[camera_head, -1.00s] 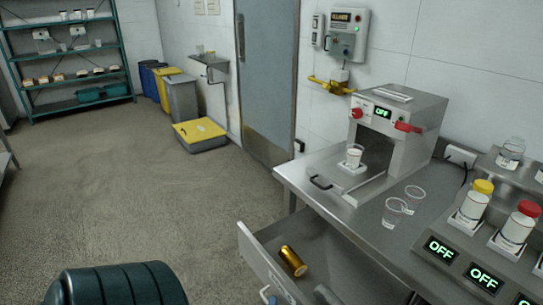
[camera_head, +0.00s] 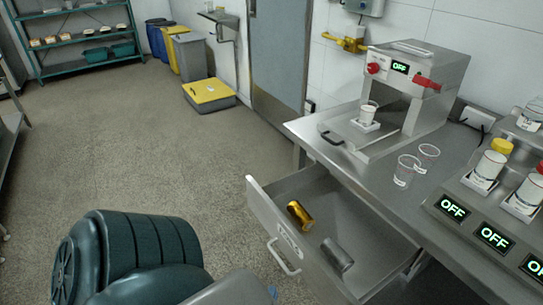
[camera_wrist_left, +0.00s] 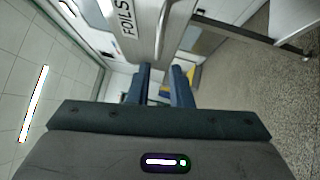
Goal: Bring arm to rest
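My left arm enters the head view at the bottom left. Only a small blue bit of my left gripper (camera_head: 272,291) shows there, just below the drawer handle (camera_head: 284,258). In the left wrist view the two blue fingers of the left gripper (camera_wrist_left: 160,82) stand apart with a gap between them and nothing held. The handle (camera_wrist_left: 163,35) and the drawer front marked FOILS (camera_wrist_left: 138,45) lie just beyond the fingertips. The drawer (camera_head: 335,205) is pulled open. My right gripper is not in view.
A gold roll (camera_head: 300,214) and a grey roll (camera_head: 337,257) lie in the drawer. The mill (camera_head: 408,95) on the bench reads OFF and has a cup (camera_head: 368,112) in it. Clear cups (camera_head: 405,171) stand nearby. The floor to the left is clear.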

